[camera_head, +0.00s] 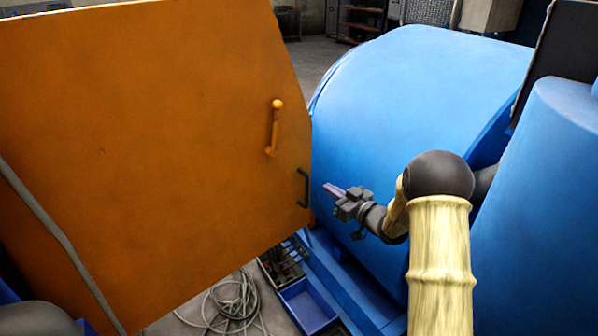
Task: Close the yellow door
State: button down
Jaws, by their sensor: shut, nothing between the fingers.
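The yellow door (150,130), orange-yellow in this light, fills the left half of the head view and stands swung open. It carries an orange lever with a round knob (273,128) and, below it, a dark bar handle (304,187) near its right edge. My gripper (328,188) is shut and empty. It points left, just to the right of the door's edge and the dark handle in the picture. I cannot tell if it touches the door. The door's hinge side is out of view.
A large blue drum (410,90) stands behind and right of my gripper. Below are a blue bin (307,306), a dark crate (283,262) and a coiled grey cable (235,305) on the floor. Shelving (362,20) stands at the back.

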aim_at(293, 165)
jog(key=p+x, duration=0.4)
jog(key=x, duration=1)
jog(key=shift+p, duration=0.35)
jog(key=shift+w, duration=0.15)
